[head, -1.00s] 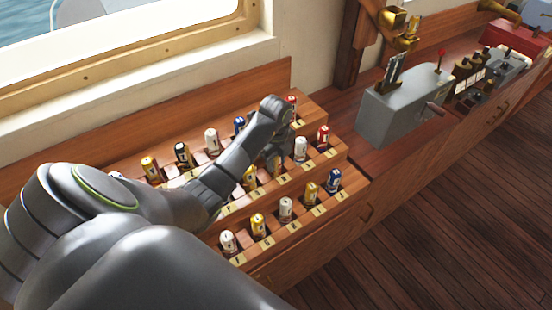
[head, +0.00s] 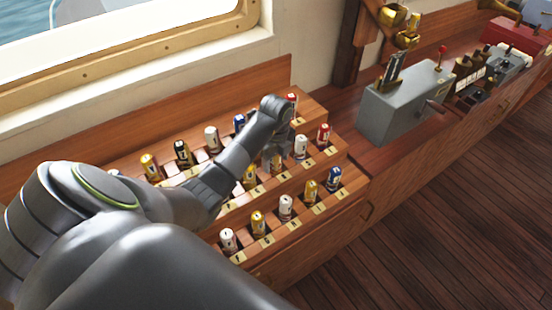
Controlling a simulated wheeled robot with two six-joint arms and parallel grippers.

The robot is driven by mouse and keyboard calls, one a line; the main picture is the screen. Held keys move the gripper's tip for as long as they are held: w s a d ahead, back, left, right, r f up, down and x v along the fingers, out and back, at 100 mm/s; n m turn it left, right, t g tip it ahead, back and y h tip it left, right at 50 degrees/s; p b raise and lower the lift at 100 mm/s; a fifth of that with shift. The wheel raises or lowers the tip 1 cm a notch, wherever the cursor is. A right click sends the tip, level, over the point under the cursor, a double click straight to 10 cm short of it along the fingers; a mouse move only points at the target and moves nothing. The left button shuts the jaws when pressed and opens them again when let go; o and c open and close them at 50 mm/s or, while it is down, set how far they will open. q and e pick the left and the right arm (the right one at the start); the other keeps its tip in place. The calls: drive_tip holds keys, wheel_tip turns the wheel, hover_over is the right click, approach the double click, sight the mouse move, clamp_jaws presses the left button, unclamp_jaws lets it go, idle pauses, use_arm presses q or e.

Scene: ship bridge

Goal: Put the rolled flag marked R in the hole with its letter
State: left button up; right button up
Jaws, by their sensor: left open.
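A stepped wooden rack (head: 318,205) holds several rolled flags upright in rows of square holes, with small letter plates in front of the holes. The letters are too small to read, so I cannot tell which flag is marked R. One red flag (head: 323,134) stands at the right end of the middle row, and another red flag (head: 292,99) shows at the back right. The wrist hides much of the fingers and nearby holes. My right gripper is out of view.
A grey control box (head: 400,105) with levers stands right of the rack, with brass fittings (head: 407,30) behind it. A window frame and wooden backboard (head: 180,110) rise behind the rack. The plank floor (head: 450,220) at right is clear.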

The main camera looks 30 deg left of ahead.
use_arm(q)
wheel_tip(320, 180, up, 7)
drive_tip(key=shift+r+p, duration=0.1)
drive_tip(key=shift+p, duration=0.3)
wheel_tip(320, 180, up, 10)
drive_tip(key=p, duration=1)
